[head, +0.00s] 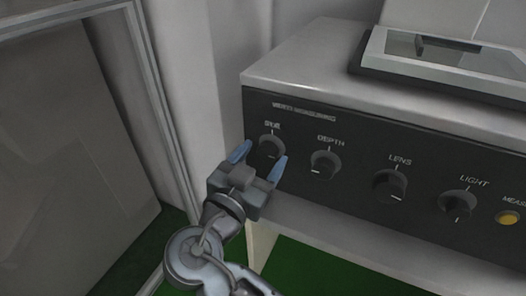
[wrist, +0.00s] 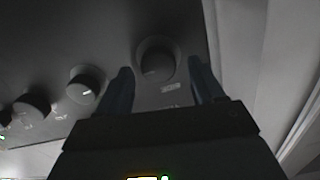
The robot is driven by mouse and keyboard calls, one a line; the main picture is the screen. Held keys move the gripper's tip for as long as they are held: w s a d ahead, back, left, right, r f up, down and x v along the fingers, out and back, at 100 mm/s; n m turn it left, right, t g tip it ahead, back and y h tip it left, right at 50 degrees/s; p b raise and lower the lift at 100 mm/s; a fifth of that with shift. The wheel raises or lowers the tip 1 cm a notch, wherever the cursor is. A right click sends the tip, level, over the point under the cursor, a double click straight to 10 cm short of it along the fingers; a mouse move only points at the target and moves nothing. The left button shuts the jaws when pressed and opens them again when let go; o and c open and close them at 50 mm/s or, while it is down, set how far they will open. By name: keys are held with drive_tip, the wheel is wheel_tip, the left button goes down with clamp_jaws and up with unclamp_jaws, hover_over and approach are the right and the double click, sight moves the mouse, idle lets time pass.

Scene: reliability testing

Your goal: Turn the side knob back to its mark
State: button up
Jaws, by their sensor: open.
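The side knob (head: 270,147) is a dark round knob at the left end of the black panel (head: 385,150), under a label that seems to read SIDE. My gripper (head: 260,157) is open, with its two blue fingertips to the left and right of this knob in the head view. In the wrist view the side knob (wrist: 156,60) shows between the open fingers (wrist: 160,73). I see no clear contact. A pale tick lies above the knob in the head view; its pointer line is hard to make out there.
To the right are the depth knob (head: 325,164), lens knob (head: 390,186), light knob (head: 458,205) and a yellow button (head: 508,217). A glass-topped tray (head: 445,60) sits on the machine's top. A framed panel (head: 70,130) stands at the left.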

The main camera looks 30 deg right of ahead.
drive_tip(key=shift+x, duration=0.85)
drive_tip(key=shift+c, duration=0.4)
drive_tip(key=c, duration=1)
